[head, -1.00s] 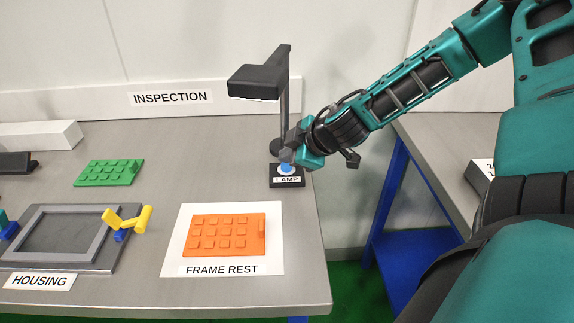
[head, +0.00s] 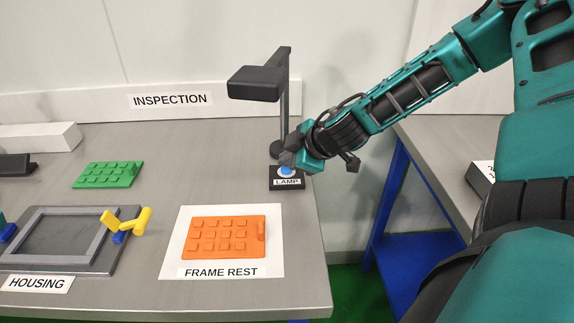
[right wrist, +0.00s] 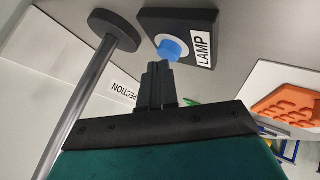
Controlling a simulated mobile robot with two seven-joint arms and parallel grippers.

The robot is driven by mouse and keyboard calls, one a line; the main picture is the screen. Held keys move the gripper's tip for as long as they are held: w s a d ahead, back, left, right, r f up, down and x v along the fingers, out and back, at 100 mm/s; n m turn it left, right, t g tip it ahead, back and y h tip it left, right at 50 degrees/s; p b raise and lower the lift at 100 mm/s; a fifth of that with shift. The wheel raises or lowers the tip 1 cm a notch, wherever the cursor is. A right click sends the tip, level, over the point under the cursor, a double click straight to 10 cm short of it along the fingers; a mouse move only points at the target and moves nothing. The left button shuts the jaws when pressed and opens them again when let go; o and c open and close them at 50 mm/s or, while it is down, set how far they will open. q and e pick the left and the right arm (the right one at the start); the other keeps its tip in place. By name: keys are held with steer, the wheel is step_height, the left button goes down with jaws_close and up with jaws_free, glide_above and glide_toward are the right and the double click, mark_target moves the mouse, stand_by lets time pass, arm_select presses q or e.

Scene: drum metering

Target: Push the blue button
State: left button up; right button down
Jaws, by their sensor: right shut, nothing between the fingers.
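The blue button (head: 287,170) sits in a white ring on a dark box labelled LAMP (head: 287,183), at the right back of the grey table. In the right wrist view the blue button (right wrist: 172,48) stands up from the box (right wrist: 205,20). My right gripper (head: 288,160) is shut and empty, over the button in the head view. In the right wrist view its fingertips (right wrist: 157,66) are right at the button's near edge; I cannot tell whether they touch it. My left gripper is not clearly in view; only a teal bit shows at the left edge.
A black lamp (head: 256,83) on a post stands just behind the box. An orange plate (head: 228,236) lies on the white FRAME REST sheet (head: 180,262). A green plate (head: 108,175) and a grey housing frame (head: 100,255) with a yellow-handled clamp (head: 128,221) lie left.

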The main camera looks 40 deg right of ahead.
steer(key=shift+r+p, duration=0.4)
steer(key=shift+r, duration=0.2)
step_height(320, 180, up, 6)
steer(key=p, duration=0.5)
steer(key=shift+s, duration=0.1)
stand_by(0.4)
